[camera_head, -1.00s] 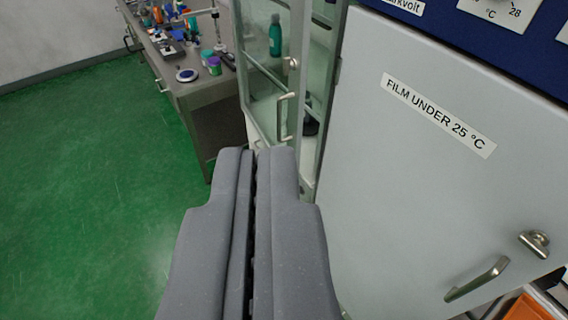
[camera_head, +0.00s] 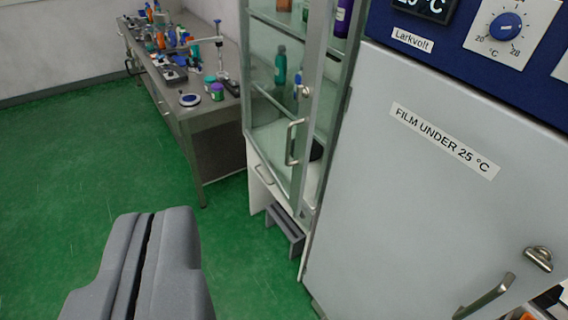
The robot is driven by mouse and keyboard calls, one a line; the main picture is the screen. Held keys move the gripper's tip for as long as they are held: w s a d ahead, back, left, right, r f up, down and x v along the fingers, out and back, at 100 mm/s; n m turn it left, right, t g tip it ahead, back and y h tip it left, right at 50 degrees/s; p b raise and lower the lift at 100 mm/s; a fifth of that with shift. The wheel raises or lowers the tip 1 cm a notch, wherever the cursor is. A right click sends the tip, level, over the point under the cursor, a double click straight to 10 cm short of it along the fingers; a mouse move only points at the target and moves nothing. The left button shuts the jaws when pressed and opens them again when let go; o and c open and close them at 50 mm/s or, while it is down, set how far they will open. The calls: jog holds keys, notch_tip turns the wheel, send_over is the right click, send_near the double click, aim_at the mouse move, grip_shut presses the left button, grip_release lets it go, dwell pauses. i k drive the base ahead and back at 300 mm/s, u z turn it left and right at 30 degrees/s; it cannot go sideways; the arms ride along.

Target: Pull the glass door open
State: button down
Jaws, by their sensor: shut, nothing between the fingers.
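The glass door (camera_head: 273,133) is on the front of a tall cabinet, right of the picture's middle. It has a pale metal frame, and bottles show through its glass. Its D-shaped metal handle (camera_head: 293,142) sits near the door's right edge, below a small round lock (camera_head: 305,91). The door looks closed or nearly so; I cannot tell exactly. My gripper (camera_head: 164,213) is at the lower left, shut and empty, over the green floor. It is apart from the handle, which lies above and to the right of it.
A grey cabinet (camera_head: 400,190) labelled "FILM UNDER 25 °C" stands close on the right, with its own handle (camera_head: 485,297). A cluttered bench (camera_head: 207,125) stands at the back left. A small grey step (camera_head: 285,232) sits below the glass cabinet. The green floor at left is clear.

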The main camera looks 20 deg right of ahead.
aim_at(321, 12)
jog(key=i, duration=1)
